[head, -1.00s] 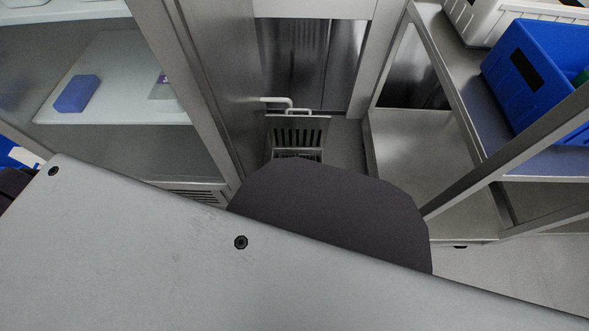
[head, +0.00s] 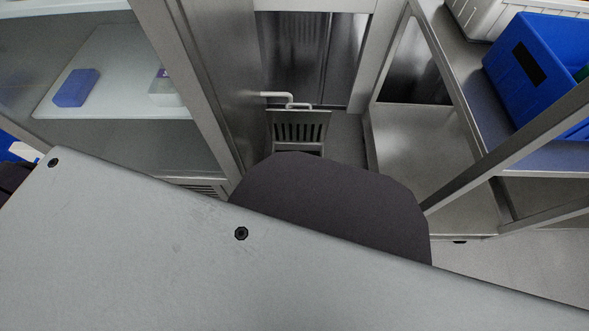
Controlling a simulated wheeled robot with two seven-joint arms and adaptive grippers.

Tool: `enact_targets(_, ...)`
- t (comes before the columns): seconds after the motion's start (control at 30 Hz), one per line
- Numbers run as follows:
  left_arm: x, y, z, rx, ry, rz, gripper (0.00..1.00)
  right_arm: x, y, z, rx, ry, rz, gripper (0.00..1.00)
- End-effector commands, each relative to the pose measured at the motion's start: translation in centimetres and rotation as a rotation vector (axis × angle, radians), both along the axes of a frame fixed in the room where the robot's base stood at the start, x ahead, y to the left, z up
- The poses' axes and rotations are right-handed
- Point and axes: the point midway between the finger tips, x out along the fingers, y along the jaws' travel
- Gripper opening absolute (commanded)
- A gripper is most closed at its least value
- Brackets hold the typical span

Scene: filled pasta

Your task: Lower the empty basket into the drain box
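A slotted metal piece (head: 299,127) stands low in the gap between the steel cabinet and the open rack in the head view. I cannot tell whether it is the basket or part of the drain box. Its lower part is hidden behind a dark rounded part of my own body. A white bent pipe (head: 289,99) runs just above it from the cabinet side. Neither of my grippers shows; my own large grey panel covers the lower part of the view.
At left, a cabinet shelf (head: 110,110) holds a blue box (head: 76,88) and a clear container (head: 165,92). At right, a steel rack (head: 480,150) carries a blue bin (head: 535,75) and a white crate (head: 500,18). Bare floor (head: 540,265) shows at lower right.

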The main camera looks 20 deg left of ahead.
Motion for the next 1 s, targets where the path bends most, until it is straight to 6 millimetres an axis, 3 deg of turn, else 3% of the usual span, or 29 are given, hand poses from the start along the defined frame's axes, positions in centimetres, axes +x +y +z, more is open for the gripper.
enact_targets(1.0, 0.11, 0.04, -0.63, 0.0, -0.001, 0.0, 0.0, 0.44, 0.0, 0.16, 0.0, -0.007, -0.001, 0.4)
